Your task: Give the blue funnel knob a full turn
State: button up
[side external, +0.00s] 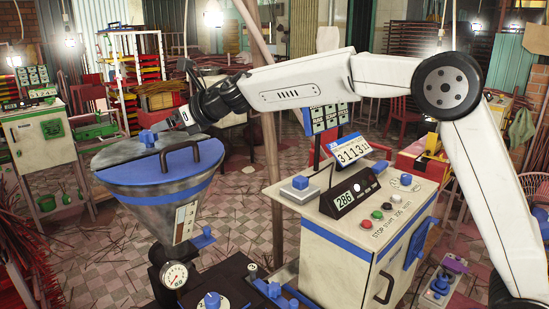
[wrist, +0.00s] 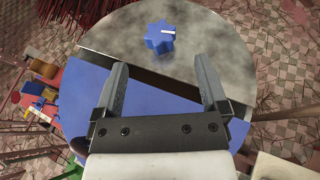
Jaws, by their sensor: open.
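The blue funnel knob (side external: 148,137) stands on the lid of the metal funnel (side external: 150,205). In the wrist view the knob (wrist: 160,38) is star-shaped, with a small white mark on its top. My gripper (wrist: 163,82) is open and empty above the lid. Its two fingers point toward the knob, and the knob lies a little beyond the fingertips, between their lines. In the side view my gripper (side external: 179,122) is just right of the knob and slightly above the lid. I see no contact with the knob.
A dark handle (side external: 178,160) arches over the blue part of the lid, close to my gripper. A pressure gauge (side external: 174,275) sits below the funnel. A control cabinet (side external: 345,235) with buttons and displays stands to the right. Red incense sticks (wrist: 85,15) show beyond the lid.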

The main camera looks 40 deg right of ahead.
aim_at(148, 131)
jog(key=shift+w+d+f+n+g+y, duration=0.15)
jog(key=shift+w+d+n+g+y, duration=0.1)
jog(key=shift+w+n+g+y, duration=0.25)
jog(key=shift+w+d+f+n+g+y, duration=0.1)
jog(key=shift+w+d+n+g+y, duration=0.2)
jog(key=shift+w+n+y, duration=0.35)
jog(key=shift+w+d+n+g+y, duration=0.15)
jog(key=shift+d+n+g+y, duration=0.2)
jog(key=shift+n+g+y, duration=0.45)
jog(key=shift+d+r+n+g+y, duration=0.15)
jog(key=shift+d+n+g+y, duration=0.35)
jog(key=shift+n+y, duration=0.35)
jog(key=shift+x, duration=3.85)
grip_shut()
